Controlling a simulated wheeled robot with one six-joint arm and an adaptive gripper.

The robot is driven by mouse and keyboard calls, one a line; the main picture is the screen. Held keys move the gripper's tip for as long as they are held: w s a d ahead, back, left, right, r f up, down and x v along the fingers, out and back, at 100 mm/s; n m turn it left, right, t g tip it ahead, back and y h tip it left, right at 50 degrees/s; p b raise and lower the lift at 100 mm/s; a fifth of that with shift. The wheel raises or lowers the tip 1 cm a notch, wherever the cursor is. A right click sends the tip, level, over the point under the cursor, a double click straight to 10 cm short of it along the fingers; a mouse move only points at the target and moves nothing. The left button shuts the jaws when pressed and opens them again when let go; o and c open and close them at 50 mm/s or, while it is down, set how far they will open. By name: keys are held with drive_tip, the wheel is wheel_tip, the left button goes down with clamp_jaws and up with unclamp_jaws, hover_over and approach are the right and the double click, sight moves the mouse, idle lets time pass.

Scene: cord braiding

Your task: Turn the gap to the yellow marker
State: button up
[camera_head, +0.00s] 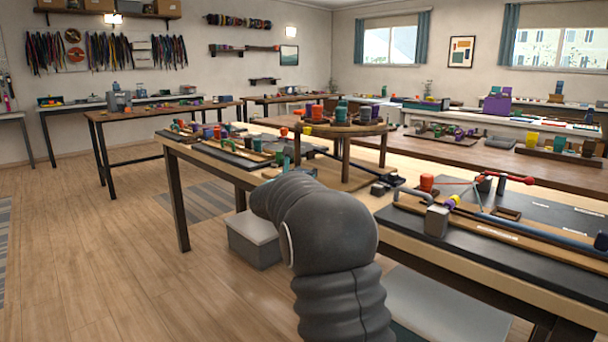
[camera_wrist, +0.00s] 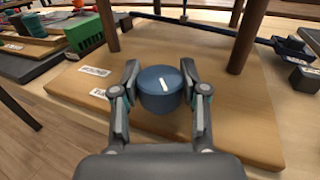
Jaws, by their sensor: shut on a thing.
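A round wooden stand (camera_head: 345,130) on legs carries several coloured bobbins on its top in the head view. A small yellow marker (camera_head: 307,130) shows at its left front edge. I cannot make out the gap. In the wrist view a round blue knob (camera_wrist: 158,90) with a short white line on top sits on the wooden base board (camera_wrist: 235,125) below the stand. My gripper (camera_wrist: 160,88) is shut on the knob, one finger on each side. In the head view my arm hides the knob and most of my gripper.
Two stand legs rise beyond the knob, a left leg (camera_wrist: 108,25) and a right leg (camera_wrist: 246,35). A green block (camera_wrist: 86,34) is at the left, and a dark bar runs behind. A braiding board with a grey block (camera_head: 437,221) lies on the table at the right.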

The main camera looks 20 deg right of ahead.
drive_tip(key=shift+f+t+b, duration=0.2)
drive_tip(key=shift+t+b, duration=0.1)
drive_tip(key=shift+b, duration=0.5)
drive_tip(key=shift+f+n+y+b, duration=0.1)
drive_tip(key=shift+n+y+b, duration=0.3)
drive_tip(key=shift+b, duration=0.4)
drive_tip(key=n+t+y+b, duration=0.2)
drive_tip(key=y+b, duration=0.1)
drive_tip(key=b, duration=0.4)
drive_tip(key=shift+d+t, duration=0.1)
drive_tip(key=shift+t, duration=0.2)
drive_tip(key=n+y+b, duration=0.1)
drive_tip(key=b, duration=0.1)
drive_tip(key=shift+t+b, duration=0.3)
drive_tip(key=shift+b, duration=0.05)
drive_tip(key=shift+r+n+t+y+b, duration=0.3)
drive_tip(key=shift+n+y+b, duration=0.1)
drive_tip(key=shift+y+b, duration=0.15)
drive_tip(key=o, duration=1.2)
drive_tip(key=shift+c, duration=0.2)
